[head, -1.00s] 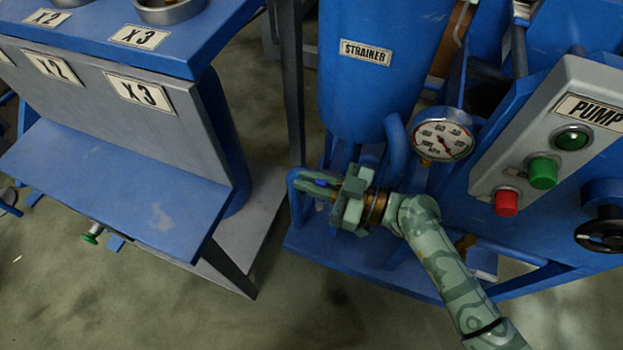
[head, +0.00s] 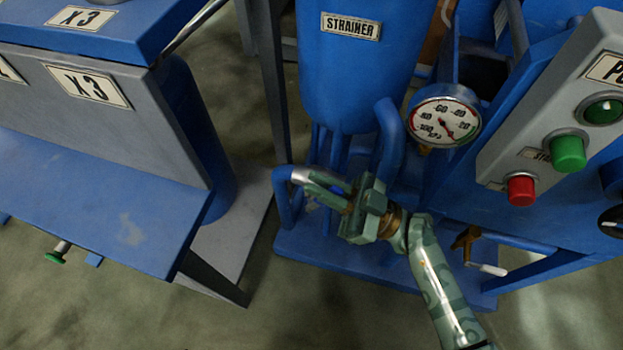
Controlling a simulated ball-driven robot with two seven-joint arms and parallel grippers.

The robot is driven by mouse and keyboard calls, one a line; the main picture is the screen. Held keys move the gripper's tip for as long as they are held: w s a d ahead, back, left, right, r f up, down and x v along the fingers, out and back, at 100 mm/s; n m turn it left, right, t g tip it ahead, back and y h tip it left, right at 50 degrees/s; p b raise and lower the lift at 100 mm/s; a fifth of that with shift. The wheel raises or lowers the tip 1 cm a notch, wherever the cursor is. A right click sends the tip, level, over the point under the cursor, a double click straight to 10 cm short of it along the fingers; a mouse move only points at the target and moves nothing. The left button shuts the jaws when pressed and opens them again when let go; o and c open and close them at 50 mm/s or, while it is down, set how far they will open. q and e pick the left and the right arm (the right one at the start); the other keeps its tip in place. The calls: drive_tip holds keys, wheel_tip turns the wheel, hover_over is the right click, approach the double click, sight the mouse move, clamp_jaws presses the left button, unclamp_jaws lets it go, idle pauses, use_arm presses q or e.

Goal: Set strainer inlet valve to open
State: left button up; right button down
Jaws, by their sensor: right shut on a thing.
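The blue strainer vessel (head: 362,85) with its "STRAINER" label (head: 351,27) stands at the upper middle of the head view. My right gripper (head: 318,187) is below it, beside the bent blue pipe (head: 284,200) at the left end of the skid. Its green fingers point left and are shut on a small part, seemingly the strainer inlet valve's handle. The fingers and gripper body hide most of that valve, so I cannot tell its position. My left gripper is out of view.
A pressure gauge (head: 444,118) sits close right of the gripper. The pump panel has a green button (head: 567,153) and a red button (head: 521,189). A brass valve with a pale handle (head: 490,268) is lower right. A blue bench (head: 100,205) stands left, across a floor gap.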

drive_tip(key=shift+s+d+f+t+y, duration=0.15)
drive_tip(key=shift+d+f+y, duration=0.05)
drive_tip(key=shift+d+y, duration=0.25)
drive_tip(key=shift+s+d+f+t+y, duration=0.1)
drive_tip(key=shift+d+f+t+y, duration=0.1)
drive_tip(key=shift+d+y, duration=0.25)
drive_tip(key=shift+a, duration=0.1)
drive_tip(key=c, duration=1.5)
unclamp_jaws()
drive_tip(key=v, duration=0.7)
drive_tip(key=shift+d+f, duration=0.15)
drive_tip(key=shift+d, duration=0.05)
